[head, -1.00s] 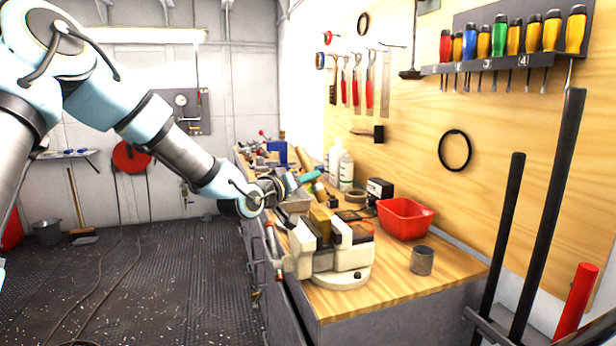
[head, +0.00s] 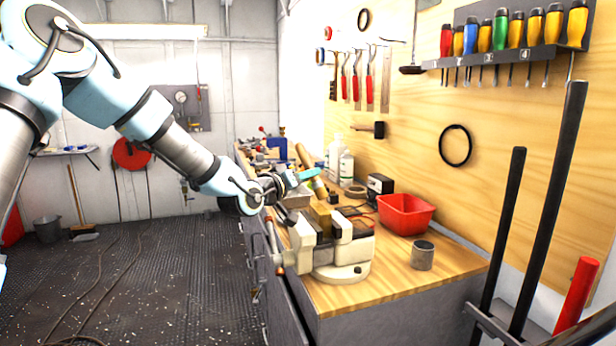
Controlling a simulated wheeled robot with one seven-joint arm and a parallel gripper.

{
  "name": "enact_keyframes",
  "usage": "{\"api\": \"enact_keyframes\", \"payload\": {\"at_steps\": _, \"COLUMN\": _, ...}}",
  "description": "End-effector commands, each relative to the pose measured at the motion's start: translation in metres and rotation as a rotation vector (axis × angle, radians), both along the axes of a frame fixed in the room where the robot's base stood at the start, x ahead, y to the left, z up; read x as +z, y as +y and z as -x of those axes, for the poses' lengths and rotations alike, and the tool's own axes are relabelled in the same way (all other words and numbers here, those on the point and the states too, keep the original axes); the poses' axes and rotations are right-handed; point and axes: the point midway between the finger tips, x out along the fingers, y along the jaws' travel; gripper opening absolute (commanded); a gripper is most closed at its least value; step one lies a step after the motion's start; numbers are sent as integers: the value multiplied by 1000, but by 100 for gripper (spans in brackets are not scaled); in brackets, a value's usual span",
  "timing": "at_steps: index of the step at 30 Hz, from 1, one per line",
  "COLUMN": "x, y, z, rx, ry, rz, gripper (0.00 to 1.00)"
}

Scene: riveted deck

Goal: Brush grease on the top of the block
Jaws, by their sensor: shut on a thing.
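A brass-coloured block (head: 320,216) stands upright between the jaws of a cream-white vise (head: 343,262) at the near end of the bench. My gripper (head: 288,183) is above and behind the vise, a little left of the block. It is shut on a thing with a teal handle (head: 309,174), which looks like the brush. The handle sticks out to the right of the fingers. The brush's bristles cannot be made out, and I see no contact with the block. Any grease on the block's top is too small to tell.
A red bin (head: 405,215) and a grey tin (head: 422,256) stand on the wooden bench (head: 395,283) right of the vise. White bottles (head: 345,168), a tape roll (head: 356,192) and a black box (head: 380,186) stand behind. Tools hang on the wall. The bench's front right is clear.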

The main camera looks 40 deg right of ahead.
Motion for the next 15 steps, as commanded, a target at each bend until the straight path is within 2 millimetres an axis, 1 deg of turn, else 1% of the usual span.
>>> {"api": "enact_keyframes", "payload": {"at_steps": 6, "x": -5, "y": 0, "z": 0, "rx": 0, "ry": 0, "rz": 0, "gripper": 0}}
{"api": "enact_keyframes", "payload": {"at_steps": 9, "x": -4, "y": 0, "z": 0, "rx": 0, "ry": 0, "rz": 0, "gripper": 0}}
{"api": "enact_keyframes", "payload": {"at_steps": 15, "x": -3, "y": 10, "z": -4, "rx": 1, "ry": -1, "rz": 0, "gripper": 0}}
